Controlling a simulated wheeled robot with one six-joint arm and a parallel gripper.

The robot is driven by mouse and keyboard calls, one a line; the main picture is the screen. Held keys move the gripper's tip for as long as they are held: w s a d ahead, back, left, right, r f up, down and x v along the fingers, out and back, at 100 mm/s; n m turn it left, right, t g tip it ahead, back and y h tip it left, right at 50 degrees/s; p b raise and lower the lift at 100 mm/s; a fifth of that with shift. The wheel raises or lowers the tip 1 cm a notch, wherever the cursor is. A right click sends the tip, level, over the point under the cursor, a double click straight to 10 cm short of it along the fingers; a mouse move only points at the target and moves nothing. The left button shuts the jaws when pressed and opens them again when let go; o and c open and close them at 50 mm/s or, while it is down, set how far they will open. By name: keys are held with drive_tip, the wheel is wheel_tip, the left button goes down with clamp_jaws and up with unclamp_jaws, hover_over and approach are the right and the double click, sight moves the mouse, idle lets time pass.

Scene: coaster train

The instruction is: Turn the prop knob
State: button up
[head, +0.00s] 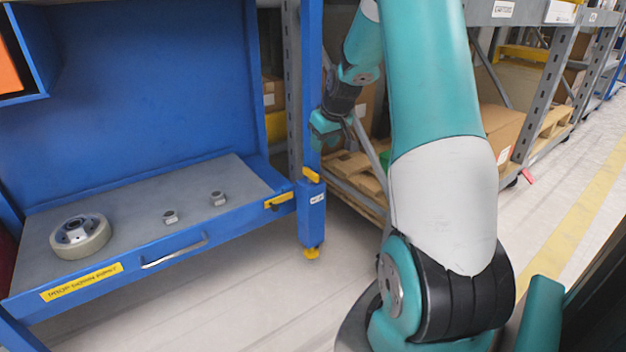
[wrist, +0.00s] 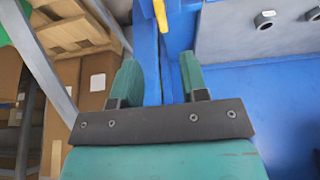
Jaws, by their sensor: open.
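No part is clearly labelled as the prop knob. Two small yellow parts sit at the right front corner of the blue workbench: a yellow lever (head: 278,201) on the bench edge and a yellow piece (head: 311,175) on the blue post (head: 312,205). A yellow part (wrist: 160,14) also shows at the top of the wrist view, beyond the fingertips; I cannot tell which of the two it is. My gripper (head: 328,128) is beside the post, above the bench top. In the wrist view my gripper (wrist: 158,78) is open, with nothing held between its teal fingers.
The grey bench top (head: 140,195) carries a wheel (head: 80,236) and two metal nuts, one nut (head: 170,217) left of the other (head: 218,198). A drawer handle (head: 174,251) is on the front. Shelving with cartons (head: 500,130) stands behind my arm. Floor in front of the bench is clear.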

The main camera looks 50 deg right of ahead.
sight(313, 172)
drive_tip(key=b+x, duration=0.6)
drive_tip(key=x, duration=0.6)
drive_tip(key=shift+w+f, duration=0.15)
drive_tip(key=shift+c, duration=0.2)
clamp_jaws()
